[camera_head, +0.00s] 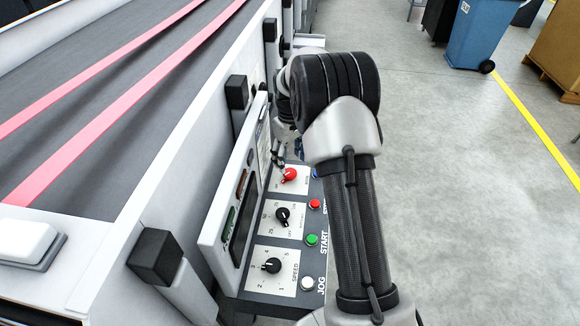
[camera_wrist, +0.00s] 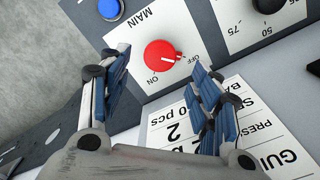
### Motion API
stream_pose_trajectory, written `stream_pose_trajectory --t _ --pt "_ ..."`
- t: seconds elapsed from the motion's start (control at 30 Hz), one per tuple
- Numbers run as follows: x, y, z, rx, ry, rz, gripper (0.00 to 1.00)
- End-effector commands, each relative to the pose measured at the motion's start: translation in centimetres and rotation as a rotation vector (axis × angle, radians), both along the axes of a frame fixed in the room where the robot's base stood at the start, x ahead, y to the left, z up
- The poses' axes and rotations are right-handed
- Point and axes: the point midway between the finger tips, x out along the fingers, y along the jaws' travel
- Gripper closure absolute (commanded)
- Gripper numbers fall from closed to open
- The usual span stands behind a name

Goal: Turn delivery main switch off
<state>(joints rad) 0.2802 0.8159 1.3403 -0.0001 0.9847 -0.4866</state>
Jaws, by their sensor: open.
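The delivery main switch is a red rotary knob (camera_wrist: 161,57) on a white plate marked MAIN, ON and OFF. In the wrist view its white pointer mark lies on the right half, towards the OFF label. The knob also shows in the head view (camera_head: 289,174) at the far end of the control panel. My gripper (camera_wrist: 152,70) is open, with one blue-padded finger on each side of the lower part of the knob. It looks empty, and I cannot tell whether a finger touches the knob. In the head view my arm partly hides the gripper.
The panel (camera_head: 238,298) also carries a black speed dial (camera_head: 271,265), another black dial (camera_head: 283,215), and red (camera_head: 314,204), green (camera_head: 312,239) and white (camera_head: 307,283) buttons. A raised panel with a display (camera_head: 243,222) stands left of the knobs. Open floor lies right.

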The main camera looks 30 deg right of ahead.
Motion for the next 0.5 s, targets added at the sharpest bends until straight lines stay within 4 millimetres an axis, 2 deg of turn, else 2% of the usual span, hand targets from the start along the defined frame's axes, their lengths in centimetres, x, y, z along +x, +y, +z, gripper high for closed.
stream_pose_trajectory --t 0.03,0.2,0.33,0.5 --pt "0.1 0.0 1.3 -0.001 -0.004 0.000 0.42" --pt "0.1 0.0 4.5 0.000 -0.003 0.000 0.42" --pt "0.0 0.0 6.0 -0.001 -0.001 0.000 0.42" --pt "0.0 0.0 6.8 0.000 0.000 0.000 0.42"
